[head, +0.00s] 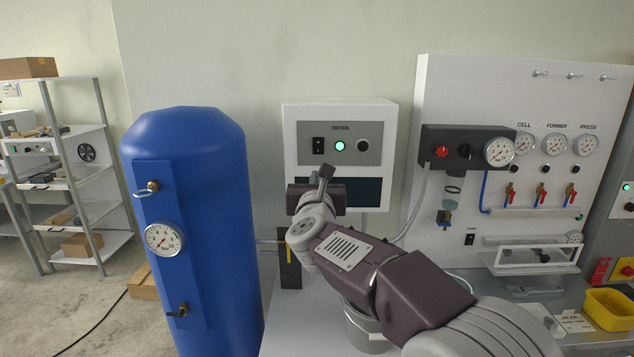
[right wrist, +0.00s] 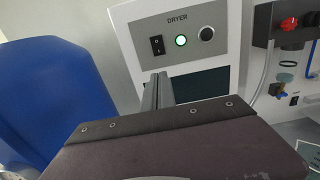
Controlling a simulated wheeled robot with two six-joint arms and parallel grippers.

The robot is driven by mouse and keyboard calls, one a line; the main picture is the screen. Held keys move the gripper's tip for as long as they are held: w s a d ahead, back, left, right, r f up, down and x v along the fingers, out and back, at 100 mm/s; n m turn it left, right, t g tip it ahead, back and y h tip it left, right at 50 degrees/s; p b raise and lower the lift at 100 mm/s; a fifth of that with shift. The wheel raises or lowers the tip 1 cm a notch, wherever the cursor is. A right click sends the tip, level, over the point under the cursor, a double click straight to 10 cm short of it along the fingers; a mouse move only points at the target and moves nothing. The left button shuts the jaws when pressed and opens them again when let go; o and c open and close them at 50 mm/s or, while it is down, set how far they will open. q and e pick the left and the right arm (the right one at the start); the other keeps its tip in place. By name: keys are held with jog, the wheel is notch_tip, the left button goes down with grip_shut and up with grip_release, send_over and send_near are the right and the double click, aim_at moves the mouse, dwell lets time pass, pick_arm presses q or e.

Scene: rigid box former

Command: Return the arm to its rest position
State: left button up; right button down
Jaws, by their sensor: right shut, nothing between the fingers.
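My right arm comes in from the lower right of the head view and reaches up toward the dryer. My right gripper (head: 324,174) is shut and empty, in front of the lower part of the dryer box (head: 292,135). In the right wrist view the shut fingers (right wrist: 158,90) point up at the dryer's dark lower panel (right wrist: 200,86). I cannot tell from these views whether they touch it. The dryer's lamp (head: 339,146) glows green, with a black rocker switch (head: 318,145) to its left. My left gripper is in neither view.
A tall blue tank (head: 225,230) with a gauge (head: 164,238) stands left of the arm. A white panel (head: 440,90) with gauges and red-handled valves is at the right. A grey bucket (head: 368,338) sits under the forearm. A yellow bin (head: 608,310) lies at the far right.

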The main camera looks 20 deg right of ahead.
jog(key=s+d+f+n+g, duration=0.1)
jog(key=d+f+n, duration=0.25)
jog(key=f, duration=0.35)
jog(key=s+a+f+n+g+y, duration=0.1)
jog(key=s+f+n+g+y, duration=0.15)
jog(key=s+f+n, duration=0.45)
jog(key=s+a+f+n+g+y, duration=0.2)
jog(key=f+n+g, duration=0.2)
jog(key=f+n, duration=0.75)
jog(key=s+f+n+g, duration=0.4)
jog(key=s+f+n, duration=0.3)
jog(key=s, duration=0.3)
jog(key=s+f+n+g, duration=0.4)
jog(key=s+f+n, duration=0.4)
jog(key=s+n, duration=0.2)
jog(key=shift+s+g+y, duration=0.35)
jog(key=shift+s, duration=0.1)
